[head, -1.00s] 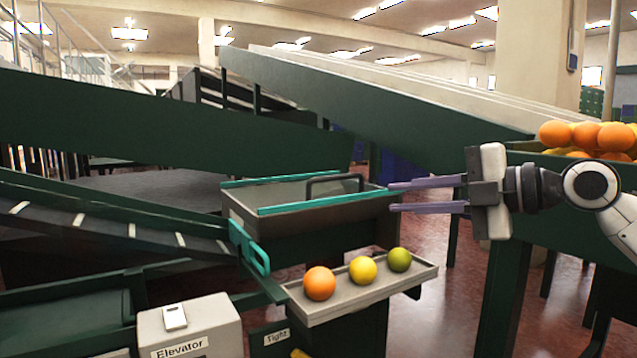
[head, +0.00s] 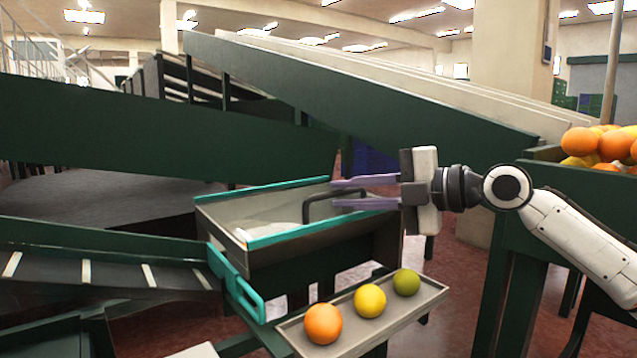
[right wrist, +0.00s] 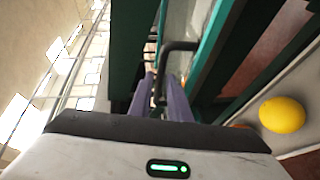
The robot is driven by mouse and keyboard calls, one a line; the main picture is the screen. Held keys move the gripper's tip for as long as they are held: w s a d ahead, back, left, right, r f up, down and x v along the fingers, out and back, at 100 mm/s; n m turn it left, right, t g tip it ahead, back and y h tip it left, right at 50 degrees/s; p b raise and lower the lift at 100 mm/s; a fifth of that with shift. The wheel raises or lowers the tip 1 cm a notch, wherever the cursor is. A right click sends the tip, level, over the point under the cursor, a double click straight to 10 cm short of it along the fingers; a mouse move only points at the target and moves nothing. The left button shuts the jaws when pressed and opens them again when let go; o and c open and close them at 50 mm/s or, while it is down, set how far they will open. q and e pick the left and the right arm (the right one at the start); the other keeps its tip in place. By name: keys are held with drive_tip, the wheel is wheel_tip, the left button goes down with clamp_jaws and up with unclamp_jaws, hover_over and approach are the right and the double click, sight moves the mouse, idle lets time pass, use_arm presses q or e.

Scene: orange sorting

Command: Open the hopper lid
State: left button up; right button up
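The hopper (head: 330,248) stands in the middle of the head view, with teal rails along its top. Its lid (head: 275,211) looks closed, a pale panel lying flat between the rails. A dark bar handle (head: 318,198) rises from the lid's right part; the handle also shows in the right wrist view (right wrist: 180,46). My right gripper (head: 333,193) comes in level from the right, its two purple fingers apart. In the right wrist view the fingers (right wrist: 163,80) reach to the handle, and part of it shows between them. Contact cannot be told. My left gripper is out of view.
A tray (head: 410,318) in front of the hopper holds an orange, a yellow and a green fruit. A bin (head: 560,153) of oranges stands at the right. A green conveyor (head: 105,275) lies left.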

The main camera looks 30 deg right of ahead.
sight(319, 212)
drive_tip(key=shift+p+x, duration=1.1)
drive_tip(key=shift+x, duration=2)
clamp_jaws()
